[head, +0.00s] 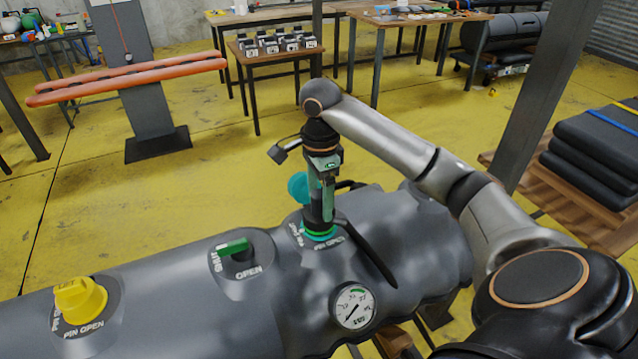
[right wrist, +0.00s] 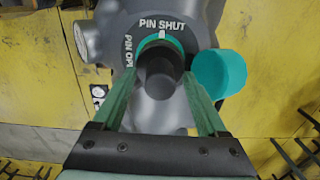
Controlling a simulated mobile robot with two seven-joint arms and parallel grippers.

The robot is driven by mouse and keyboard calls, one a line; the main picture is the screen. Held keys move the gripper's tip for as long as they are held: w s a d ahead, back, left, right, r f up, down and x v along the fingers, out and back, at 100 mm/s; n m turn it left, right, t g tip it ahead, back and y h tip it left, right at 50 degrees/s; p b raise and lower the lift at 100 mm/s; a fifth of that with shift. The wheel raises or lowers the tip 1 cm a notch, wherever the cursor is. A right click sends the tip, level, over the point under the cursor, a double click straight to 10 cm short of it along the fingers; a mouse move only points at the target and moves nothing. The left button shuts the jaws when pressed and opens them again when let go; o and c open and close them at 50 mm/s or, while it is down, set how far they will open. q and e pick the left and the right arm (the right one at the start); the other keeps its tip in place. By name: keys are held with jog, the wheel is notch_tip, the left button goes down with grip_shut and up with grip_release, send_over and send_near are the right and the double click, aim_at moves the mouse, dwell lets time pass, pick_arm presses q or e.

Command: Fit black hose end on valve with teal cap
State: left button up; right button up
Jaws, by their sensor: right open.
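The valve with the teal cap is on the grey boat tube. Its teal ring (head: 322,236) is low beneath my right gripper (head: 322,210), and its teal cap (head: 298,187) hangs open to the side. In the right wrist view the cap (right wrist: 220,72) is right of the ring. The black hose end (right wrist: 160,72) stands over the ring's middle, between the two green fingers; how deep it sits is hidden. My right gripper (right wrist: 158,78) points down, open, with a finger on either side of it. The black hose (head: 368,252) runs down the tube to the right. My left gripper is out of view.
On the same tube are a green-handled valve (head: 236,250), a yellow-capped valve (head: 80,297) and a round gauge (head: 354,306). Tables with parts stand behind, and a dark post (head: 547,80) rises at right. The yellow floor beyond the tube is mostly clear.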

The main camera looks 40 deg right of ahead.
notch_tip(320, 180, up, 12)
jog(key=shift+r, duration=0.2)
dwell(0.7)
dwell(0.8)
